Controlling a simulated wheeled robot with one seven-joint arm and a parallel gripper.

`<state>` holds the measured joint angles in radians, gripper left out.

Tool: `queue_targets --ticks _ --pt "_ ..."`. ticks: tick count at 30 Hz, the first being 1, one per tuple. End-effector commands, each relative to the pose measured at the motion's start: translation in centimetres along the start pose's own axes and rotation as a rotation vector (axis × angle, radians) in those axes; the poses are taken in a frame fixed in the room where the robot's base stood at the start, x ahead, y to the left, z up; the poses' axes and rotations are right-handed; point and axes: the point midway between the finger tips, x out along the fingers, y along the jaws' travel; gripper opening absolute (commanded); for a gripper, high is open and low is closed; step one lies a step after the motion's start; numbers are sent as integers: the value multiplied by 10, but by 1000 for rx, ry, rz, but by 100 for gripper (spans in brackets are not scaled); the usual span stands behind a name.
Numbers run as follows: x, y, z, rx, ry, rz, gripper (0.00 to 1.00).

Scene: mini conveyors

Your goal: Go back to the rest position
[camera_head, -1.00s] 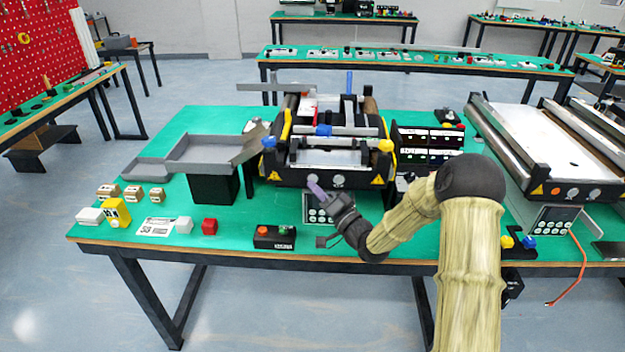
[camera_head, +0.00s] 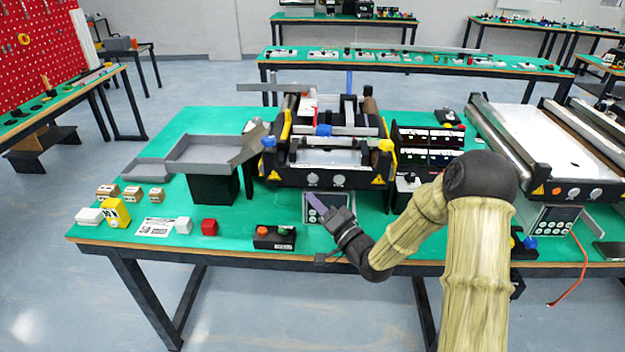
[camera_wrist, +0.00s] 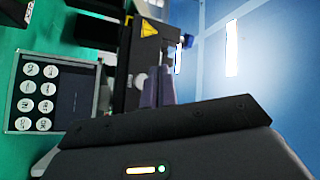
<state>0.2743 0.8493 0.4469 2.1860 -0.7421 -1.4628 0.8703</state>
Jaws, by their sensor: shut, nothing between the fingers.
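My gripper (camera_head: 316,203) is at the end of my bent arm, above the front part of the green table, in front of the middle mini conveyor (camera_head: 330,160). Its purple fingers are shut with nothing between them. In the wrist view the fingers (camera_wrist: 158,88) point toward the conveyor's dark frame with its yellow warning label. The gripper hides part of the keypad panel in the head view; the panel (camera_wrist: 52,93) shows at the left of the wrist view.
A button box (camera_head: 274,237) stands left of my gripper near the table's front edge. A larger conveyor (camera_head: 545,140) is at the right.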

Motion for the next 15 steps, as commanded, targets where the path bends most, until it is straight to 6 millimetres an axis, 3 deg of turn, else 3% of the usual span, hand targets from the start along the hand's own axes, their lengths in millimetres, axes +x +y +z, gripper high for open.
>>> queue_targets --ticks 11,15 --pt "0 0 0 -9 -5 9 0" --pt "0 0 -2 -79 -48 96 0"
